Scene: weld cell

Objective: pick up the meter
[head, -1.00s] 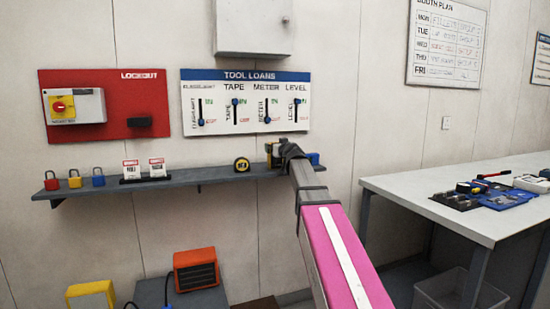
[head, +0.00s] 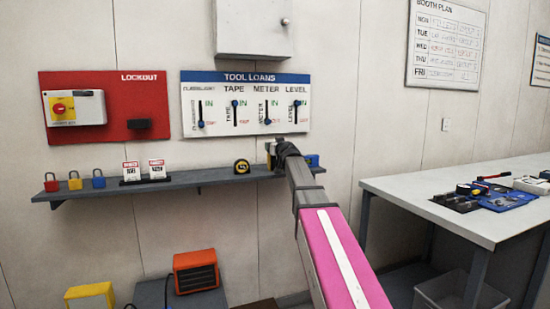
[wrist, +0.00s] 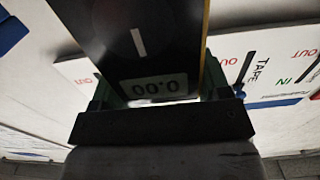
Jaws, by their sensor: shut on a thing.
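The meter (wrist: 150,40) is a dark, flat body with a yellow edge and a small display reading 0.00, upside down in the wrist view. My gripper (wrist: 150,95) is shut on it, with a greenish finger at each side of the body. In the head view my gripper (head: 276,153) is at the right part of the wall shelf, under the tool loans board. My own arm hides most of the meter there. I cannot tell whether the meter touches the shelf.
The grey shelf (head: 215,178) holds a yellow tape measure (head: 242,166) just left of my gripper and a blue item (head: 312,160) just right. Padlocks and tags stand farther left. The tool loans board (head: 245,103) is above. A white workbench (head: 410,195) stands at right.

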